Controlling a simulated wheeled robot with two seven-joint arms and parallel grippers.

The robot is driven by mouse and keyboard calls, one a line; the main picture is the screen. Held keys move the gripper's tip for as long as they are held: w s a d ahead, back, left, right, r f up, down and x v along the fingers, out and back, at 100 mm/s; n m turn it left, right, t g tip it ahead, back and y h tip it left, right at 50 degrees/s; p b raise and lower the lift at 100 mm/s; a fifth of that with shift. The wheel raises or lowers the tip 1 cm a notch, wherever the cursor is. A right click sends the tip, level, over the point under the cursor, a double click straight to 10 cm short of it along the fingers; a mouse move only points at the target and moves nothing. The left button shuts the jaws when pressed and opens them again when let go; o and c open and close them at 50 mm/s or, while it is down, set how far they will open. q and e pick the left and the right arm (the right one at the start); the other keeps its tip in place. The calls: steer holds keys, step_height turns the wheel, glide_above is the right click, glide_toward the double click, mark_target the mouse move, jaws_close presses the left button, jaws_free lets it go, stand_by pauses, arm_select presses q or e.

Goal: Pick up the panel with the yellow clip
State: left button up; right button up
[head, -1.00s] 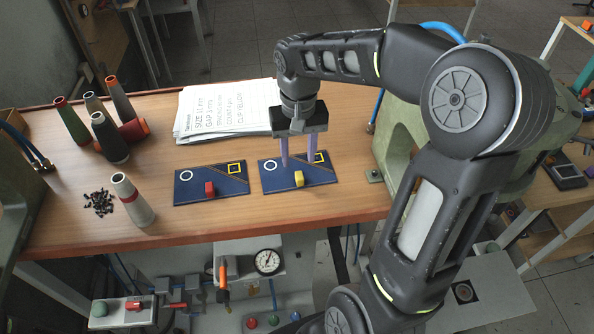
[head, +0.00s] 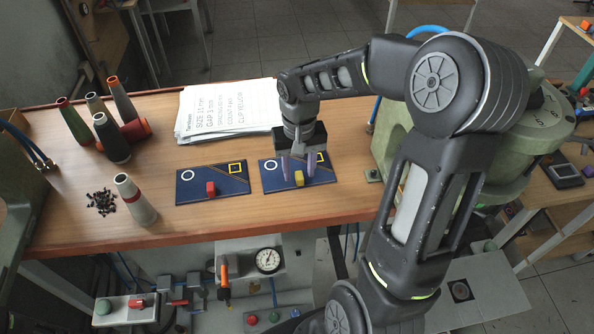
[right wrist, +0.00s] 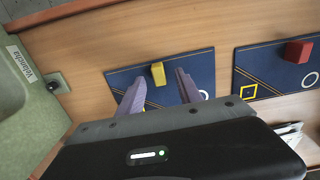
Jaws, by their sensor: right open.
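The dark blue panel with the yellow clip (head: 299,179) lies flat on the wooden table, with a white circle and a yellow square printed on it. This panel also shows in the right wrist view (right wrist: 206,66), with its yellow clip (right wrist: 158,74) at the edge. My right gripper (head: 298,178) is above this panel, its two purple fingers open on either side of the clip. My left gripper is not in view.
A similar blue panel with a red clip (head: 211,188) lies just left. Paper sheets (head: 229,108) lie behind. Several thread cones (head: 112,138) and a pile of small black pieces (head: 102,202) are at the left. A green machine body (head: 392,140) stands right of the panels.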

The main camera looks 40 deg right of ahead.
jaws_close()
stand_by(0.4)
